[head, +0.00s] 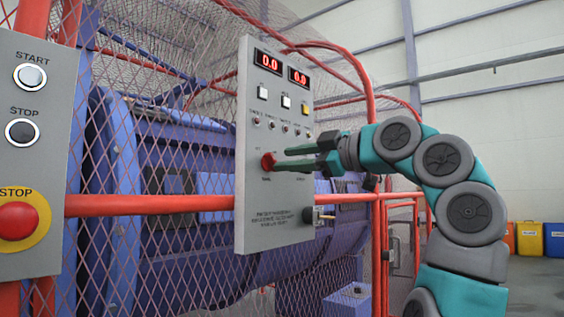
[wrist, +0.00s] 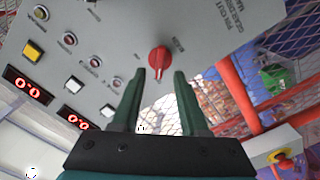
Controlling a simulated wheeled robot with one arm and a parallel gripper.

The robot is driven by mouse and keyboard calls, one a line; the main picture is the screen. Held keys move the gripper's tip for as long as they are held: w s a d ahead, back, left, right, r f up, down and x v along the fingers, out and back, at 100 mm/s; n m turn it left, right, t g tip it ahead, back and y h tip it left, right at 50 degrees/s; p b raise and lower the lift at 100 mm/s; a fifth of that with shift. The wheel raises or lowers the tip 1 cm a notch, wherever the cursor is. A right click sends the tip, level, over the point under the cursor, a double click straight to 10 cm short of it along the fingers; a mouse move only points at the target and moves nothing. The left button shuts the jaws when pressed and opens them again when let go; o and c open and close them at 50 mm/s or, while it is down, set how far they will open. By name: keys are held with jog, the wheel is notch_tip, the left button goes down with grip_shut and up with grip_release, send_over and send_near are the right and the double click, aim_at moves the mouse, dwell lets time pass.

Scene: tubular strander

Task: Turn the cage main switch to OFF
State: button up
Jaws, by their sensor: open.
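The cage main switch is a red rotary knob (head: 268,161) low on the grey control panel (head: 262,205). It also shows in the wrist view as a red knob (wrist: 159,60) with a pale mark on it. The lettering around it is too small to read surely. My gripper (head: 290,158) is open, with green fingers pointing at the panel just right of the knob. In the wrist view the knob lies just beyond my gripper's fingertips (wrist: 160,72), between their lines. I see no clear contact.
The panel has two red displays (head: 283,67) reading 0.0, with several buttons and lamps below. A red rail (head: 150,204) and mesh guard cross behind it. A grey start/stop panel (head: 35,150) with a red stop button (head: 17,221) stands at the left. Coloured bins (head: 530,238) stand far right.

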jog(key=v, duration=0.4)
jog(key=shift+s+d, duration=0.25)
jog(key=shift+s, duration=0.05)
